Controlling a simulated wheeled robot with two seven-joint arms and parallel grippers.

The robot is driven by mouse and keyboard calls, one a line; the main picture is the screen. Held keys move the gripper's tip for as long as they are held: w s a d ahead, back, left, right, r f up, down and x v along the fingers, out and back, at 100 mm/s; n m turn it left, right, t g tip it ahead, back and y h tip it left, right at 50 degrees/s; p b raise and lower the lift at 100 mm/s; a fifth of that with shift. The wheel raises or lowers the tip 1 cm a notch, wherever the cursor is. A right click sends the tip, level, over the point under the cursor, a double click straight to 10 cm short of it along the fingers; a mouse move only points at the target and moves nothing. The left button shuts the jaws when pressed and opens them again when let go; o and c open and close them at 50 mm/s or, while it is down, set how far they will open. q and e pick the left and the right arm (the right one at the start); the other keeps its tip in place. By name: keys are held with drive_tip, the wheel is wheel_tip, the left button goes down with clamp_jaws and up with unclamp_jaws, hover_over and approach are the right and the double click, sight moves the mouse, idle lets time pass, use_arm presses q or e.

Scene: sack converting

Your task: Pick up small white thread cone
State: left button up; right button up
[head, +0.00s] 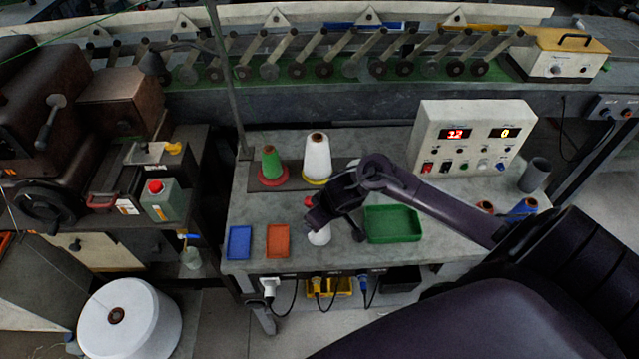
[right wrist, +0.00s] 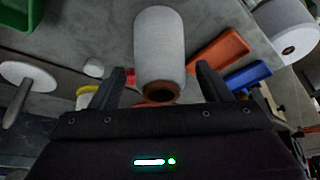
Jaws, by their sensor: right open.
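The small white thread cone (head: 319,237) stands on the grey bench, partly hidden under my right gripper (head: 320,214) in the head view. In the right wrist view the cone (right wrist: 160,45) lies between the two fingers of my right gripper (right wrist: 158,84), with its brown end towards the palm. The fingers are apart, one on each side, and a gap shows between each finger and the cone. My left gripper is in neither view.
A tall white cone (head: 317,158) and a green cone (head: 271,162) stand behind. A green tray (head: 393,224) is to the right; orange (head: 278,241) and blue (head: 239,243) trays are to the left. A control box (head: 470,137) stands at the back right.

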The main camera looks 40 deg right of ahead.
drive_tip(key=c, duration=1.4)
drive_tip(key=shift+c, duration=0.5)
drive_tip(key=shift+r, duration=0.15)
